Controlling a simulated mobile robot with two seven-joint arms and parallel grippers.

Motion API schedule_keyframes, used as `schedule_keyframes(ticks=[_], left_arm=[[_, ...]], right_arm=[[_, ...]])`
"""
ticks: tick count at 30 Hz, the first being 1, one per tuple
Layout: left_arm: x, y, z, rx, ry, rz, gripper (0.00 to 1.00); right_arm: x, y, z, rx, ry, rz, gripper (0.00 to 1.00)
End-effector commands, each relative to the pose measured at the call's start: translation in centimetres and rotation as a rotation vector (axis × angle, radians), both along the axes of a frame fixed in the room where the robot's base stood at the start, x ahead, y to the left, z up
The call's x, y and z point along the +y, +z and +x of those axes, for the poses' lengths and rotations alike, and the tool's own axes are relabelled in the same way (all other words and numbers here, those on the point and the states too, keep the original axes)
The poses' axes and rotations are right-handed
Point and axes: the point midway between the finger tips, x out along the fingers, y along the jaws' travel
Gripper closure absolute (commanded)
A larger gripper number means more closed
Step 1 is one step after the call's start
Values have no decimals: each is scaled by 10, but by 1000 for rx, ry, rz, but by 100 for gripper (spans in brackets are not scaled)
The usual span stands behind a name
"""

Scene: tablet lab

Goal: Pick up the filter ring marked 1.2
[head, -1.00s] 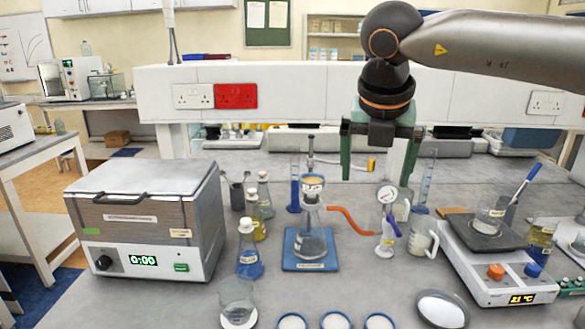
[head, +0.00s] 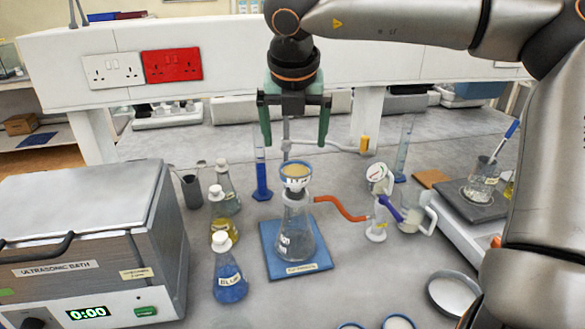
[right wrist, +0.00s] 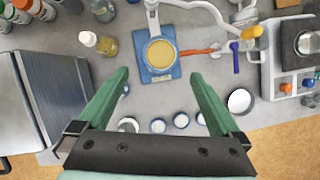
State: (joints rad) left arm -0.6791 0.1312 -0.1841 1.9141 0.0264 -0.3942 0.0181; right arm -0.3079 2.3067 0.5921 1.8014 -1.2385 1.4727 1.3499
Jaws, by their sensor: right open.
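Blue-rimmed rings with pale discs lie at the bench front. Two show cut off at the bottom of the head view, one ring (head: 398,322) and another further left. In the right wrist view several lie in a row, including a middle ring (right wrist: 181,120). No 1.2 marking can be read on them. A flask (head: 296,235) on a blue base carries a blue-rimmed funnel (head: 296,172) with a small label I cannot read clearly. My right gripper (head: 294,142) is open and empty, pointing down above the flask area. My left gripper is not in view.
The ultrasonic bath (head: 85,235) stands left, beside bottles with coloured liquid, including a blue one (head: 229,275). A round white dish (head: 452,293) and a hotplate (head: 470,220) are at right.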

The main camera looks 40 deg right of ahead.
Motion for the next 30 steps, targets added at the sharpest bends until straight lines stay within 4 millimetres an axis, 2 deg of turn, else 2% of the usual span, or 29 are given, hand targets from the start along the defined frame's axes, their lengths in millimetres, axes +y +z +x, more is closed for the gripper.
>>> schedule_keyframes(ticks=[3, 11, 19, 29, 30], left_arm=[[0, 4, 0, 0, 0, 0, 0], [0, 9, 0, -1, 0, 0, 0], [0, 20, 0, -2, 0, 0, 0], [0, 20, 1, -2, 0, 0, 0], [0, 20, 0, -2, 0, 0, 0]], right_arm=[[-5, -18, 5, 4, 1, 2, 0], [-11, -37, 9, 4, 0, 2, 0], [-21, -72, 17, 3, -1, 1, 0], [-22, -78, 19, -2, -1, 0, 0], [-22, -78, 19, -2, -1, 0, 5]])
